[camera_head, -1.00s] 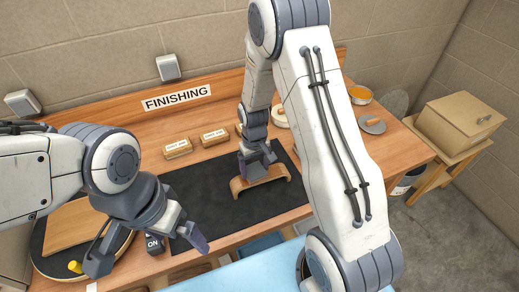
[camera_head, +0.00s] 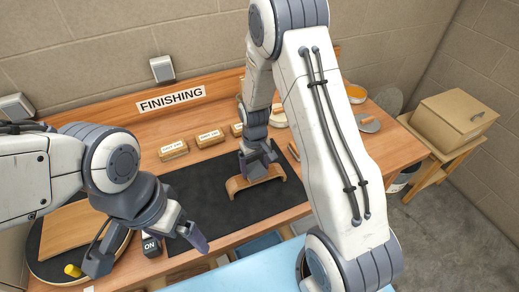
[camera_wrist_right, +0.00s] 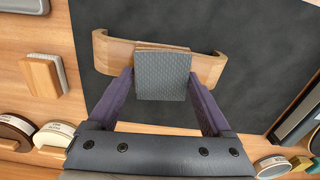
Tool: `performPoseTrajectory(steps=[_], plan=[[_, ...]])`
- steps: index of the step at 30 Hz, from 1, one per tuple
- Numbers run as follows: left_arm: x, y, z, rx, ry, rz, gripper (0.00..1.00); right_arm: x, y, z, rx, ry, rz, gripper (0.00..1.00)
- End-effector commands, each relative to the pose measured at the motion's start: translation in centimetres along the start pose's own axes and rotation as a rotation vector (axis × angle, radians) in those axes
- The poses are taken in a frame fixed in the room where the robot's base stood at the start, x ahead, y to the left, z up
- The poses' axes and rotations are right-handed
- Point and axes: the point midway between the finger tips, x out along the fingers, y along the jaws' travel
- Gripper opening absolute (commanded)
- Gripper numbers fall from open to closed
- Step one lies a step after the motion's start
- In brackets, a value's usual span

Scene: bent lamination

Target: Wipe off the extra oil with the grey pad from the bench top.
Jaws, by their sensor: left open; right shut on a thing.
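A bent wooden piece (camera_head: 258,181) stands on the black mat (camera_head: 205,195) on the bench. It also shows in the right wrist view (camera_wrist_right: 210,68), partly behind the grey pad (camera_wrist_right: 162,75). My right gripper (camera_head: 257,160) is shut on the grey pad, with a finger at each side of it, over the middle of the wooden piece. Whether pad and wood touch is hard to tell. My left gripper (camera_head: 147,250) is open and empty above the bench's front left. I cannot make out oil on the visible bench top.
Several labelled blocks (camera_head: 173,150) stand behind the mat. At left are a round disc machine with a wooden board (camera_head: 75,230) and an ON switch (camera_head: 152,246). An orange-filled bowl (camera_head: 356,94) is at back right. A cardboard box (camera_head: 453,118) sits on a side stand.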

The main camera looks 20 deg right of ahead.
Motion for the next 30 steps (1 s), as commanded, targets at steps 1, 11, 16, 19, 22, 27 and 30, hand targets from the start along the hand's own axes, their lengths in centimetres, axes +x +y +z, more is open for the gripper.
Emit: performPoseTrajectory(steps=[1,11,16,19,22,27,30], plan=[[-0.9,0.1,-0.1,0.001,0.000,0.000,1.00,-0.8,-0.1,0.0,-0.002,0.000,0.000,0.39],[-3.3,0.2,-0.2,0.005,0.000,0.000,1.00,-4.7,-0.3,-0.1,-0.004,0.001,0.000,0.39],[-4.5,0.3,-0.2,0.007,0.000,0.000,1.00,-6.2,-0.5,-0.2,-0.005,0.002,0.000,0.39],[-5.3,0.4,-0.3,0.007,0.000,0.000,1.00,-7.1,-0.5,-0.2,-0.006,0.003,0.000,0.39],[-5.8,0.4,-0.3,0.007,0.000,0.000,1.00,-7.8,-0.6,-0.2,-0.007,0.003,0.000,0.39],[-5.9,0.4,-0.3,0.006,0.000,0.000,1.00,-8.1,-0.6,-0.2,-0.007,0.002,0.000,0.39],[-5.9,0.4,-0.3,0.006,0.000,0.000,1.00,-8.0,-0.6,-0.2,-0.007,0.002,0.000,0.39]])
